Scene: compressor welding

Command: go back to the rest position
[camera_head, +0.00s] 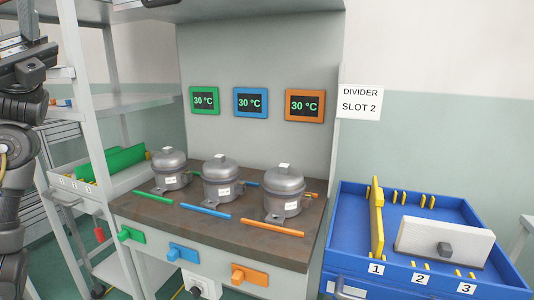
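My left arm (18,130) comes in along the left edge of the head view, dark and upright. Its gripper fingers are not clearly seen. My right gripper is not in view. Three grey compressors stand upright on the brown bench top: the left one (171,170), the middle one (221,181) and the right one (284,195). No gripper touches them.
Coloured bars lie on the bench: green (154,197), blue (206,210), orange (272,228). Three displays read 30 °C. A blue crate (345,215) at right holds a yellow divider (376,220) and a white plate (430,242). A "DIVIDER SLOT 2" sign (360,102) hangs above.

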